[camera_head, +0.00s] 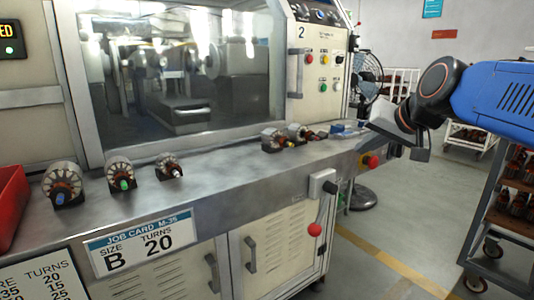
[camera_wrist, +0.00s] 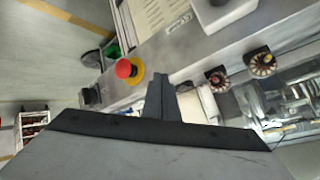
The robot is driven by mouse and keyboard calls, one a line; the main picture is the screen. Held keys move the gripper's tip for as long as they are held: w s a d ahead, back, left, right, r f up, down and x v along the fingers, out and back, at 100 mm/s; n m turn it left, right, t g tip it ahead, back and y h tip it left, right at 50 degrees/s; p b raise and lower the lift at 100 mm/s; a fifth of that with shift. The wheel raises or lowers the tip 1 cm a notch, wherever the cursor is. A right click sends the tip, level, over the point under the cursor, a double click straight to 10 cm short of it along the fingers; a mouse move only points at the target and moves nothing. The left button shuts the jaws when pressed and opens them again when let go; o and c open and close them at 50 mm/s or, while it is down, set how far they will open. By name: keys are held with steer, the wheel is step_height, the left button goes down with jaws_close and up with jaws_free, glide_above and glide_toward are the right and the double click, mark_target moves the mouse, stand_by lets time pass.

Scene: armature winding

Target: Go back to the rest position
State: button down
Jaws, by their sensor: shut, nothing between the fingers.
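My gripper (camera_head: 378,138) is above the right end of the machine's ledge, at the end of my blue arm. In the wrist view, the two dark fingers (camera_wrist: 160,95) are together with nothing between them. The fingertips are small and partly unclear in the head view. No armature is in my grasp.
Armatures stand on the ledge: one at far left (camera_head: 63,184), one beside it (camera_head: 120,175), a smaller one (camera_head: 169,168), and more near the right (camera_head: 272,138). A red emergency button (camera_wrist: 125,69) is by the ledge end. A rack (camera_head: 510,205) stands right; floor between is clear.

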steer(key=s+d+f+n+g+h, duration=0.1)
steer(key=s+d+f+g, duration=0.1)
steer(key=s+f, duration=1)
steer(key=s+d+f+n+g+h, duration=0.1)
steer(key=s+d+f+g, duration=0.2)
steer(key=s+f, duration=0.9)
step_height(320, 180, down, 3)
steer(key=shift+f+n+h, duration=0.1)
steer(key=shift+n+h, duration=0.3)
